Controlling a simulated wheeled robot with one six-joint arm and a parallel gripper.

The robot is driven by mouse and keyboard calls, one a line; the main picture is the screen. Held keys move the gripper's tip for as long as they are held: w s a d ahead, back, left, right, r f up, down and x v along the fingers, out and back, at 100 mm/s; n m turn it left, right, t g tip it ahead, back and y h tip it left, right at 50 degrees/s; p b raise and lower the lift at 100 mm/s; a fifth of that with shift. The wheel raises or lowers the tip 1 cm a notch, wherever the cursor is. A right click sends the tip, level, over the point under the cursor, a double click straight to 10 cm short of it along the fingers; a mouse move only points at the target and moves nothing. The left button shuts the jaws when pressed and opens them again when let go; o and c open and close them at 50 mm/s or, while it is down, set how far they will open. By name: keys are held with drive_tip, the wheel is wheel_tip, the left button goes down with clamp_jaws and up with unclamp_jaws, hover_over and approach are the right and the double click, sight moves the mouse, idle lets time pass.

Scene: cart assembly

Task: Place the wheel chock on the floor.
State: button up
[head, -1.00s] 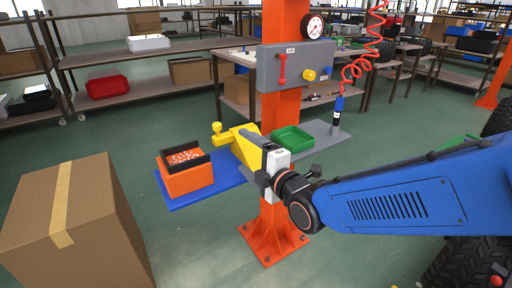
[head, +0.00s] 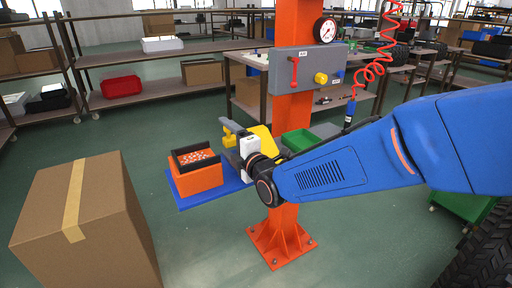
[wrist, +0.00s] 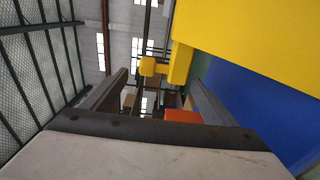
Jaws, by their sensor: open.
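The yellow wheel chock (head: 262,137) sits on a blue shelf (head: 212,195) beside the orange post, partly hidden behind my gripper in the head view. In the wrist view, the chock's yellow body (wrist: 255,40) fills the upper right, and its knobbed handle (wrist: 150,66) shows between and beyond the fingertips. My gripper (head: 230,131) is open and at the chock's near side. In the wrist view, its two dark fingers (wrist: 160,80) stand apart with nothing gripped between them. Whether a finger touches the chock, I cannot tell.
An orange box with a black-rimmed top (head: 197,178) stands left of the chock on the blue shelf. A green tray (head: 298,142) is to the right. The orange post (head: 290,185) rises close to my gripper. A large carton (head: 90,225) stands at lower left. Green floor is open between them.

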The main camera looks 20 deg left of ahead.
drive_tip(key=shift+w+f+x, duration=0.1)
drive_tip(key=shift+w+x, duration=0.05)
drive_tip(key=shift+x, duration=1.35)
drive_tip(key=shift+w+f+x, duration=0.1)
drive_tip(key=shift+x, duration=1.4)
drive_tip(key=shift+d, duration=0.2)
drive_tip(key=shift+c, duration=0.2)
drive_tip(key=shift+r, duration=0.1)
drive_tip(key=c, duration=1.7)
